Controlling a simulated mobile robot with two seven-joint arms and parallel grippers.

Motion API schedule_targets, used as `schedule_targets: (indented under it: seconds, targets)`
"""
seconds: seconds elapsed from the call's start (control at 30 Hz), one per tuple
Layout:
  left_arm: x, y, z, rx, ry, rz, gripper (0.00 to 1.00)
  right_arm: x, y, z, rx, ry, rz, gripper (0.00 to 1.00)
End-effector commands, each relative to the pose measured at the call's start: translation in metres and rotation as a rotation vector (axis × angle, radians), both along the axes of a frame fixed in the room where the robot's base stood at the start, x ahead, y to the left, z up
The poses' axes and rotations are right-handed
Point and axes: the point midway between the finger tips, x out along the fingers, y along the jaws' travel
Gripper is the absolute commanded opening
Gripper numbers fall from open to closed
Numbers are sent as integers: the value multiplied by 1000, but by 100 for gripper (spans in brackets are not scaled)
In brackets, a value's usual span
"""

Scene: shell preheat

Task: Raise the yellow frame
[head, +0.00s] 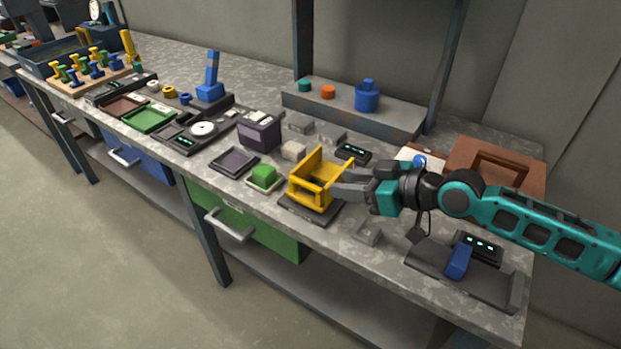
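The yellow frame (322,165) is an open, box-like piece with upright sides. It stands on a dark flat base (298,210) near the front edge of the workbench, right of the middle of the head view. My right gripper (341,182) comes in from the right, with its grey fingers at the frame's right side. The fingertips are at or very close to the frame. I cannot tell whether they grip it. My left gripper is not in view.
A green block (263,175) on a small tray stands just left of the frame. A small dark device (353,153) sits behind it. A grey clear-looking block (368,232) and a dark tray with a blue lever (458,262) lie to the right. The shelf (395,118) stands behind.

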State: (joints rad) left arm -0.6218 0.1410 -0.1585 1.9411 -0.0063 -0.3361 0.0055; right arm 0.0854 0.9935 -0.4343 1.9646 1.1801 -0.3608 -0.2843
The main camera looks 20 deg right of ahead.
Motion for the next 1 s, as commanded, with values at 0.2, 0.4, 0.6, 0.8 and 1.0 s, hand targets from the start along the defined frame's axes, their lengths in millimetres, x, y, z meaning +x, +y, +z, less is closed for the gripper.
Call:
schedule_targets:
  seconds: [0.2, 0.4, 0.6, 0.8, 1.0]
  targets:
    - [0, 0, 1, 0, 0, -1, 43, 28, 22, -13, 5, -1, -1, 38]
    - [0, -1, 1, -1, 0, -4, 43, 53, 41, -27, 1, -1, 0, 38]
    - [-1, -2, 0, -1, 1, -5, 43, 67, 53, -35, -1, -1, 0, 38]
    - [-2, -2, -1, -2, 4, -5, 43, 71, 55, -38, -1, 0, 0, 38]
    - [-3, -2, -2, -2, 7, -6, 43, 71, 55, -37, -1, 0, 0, 35]
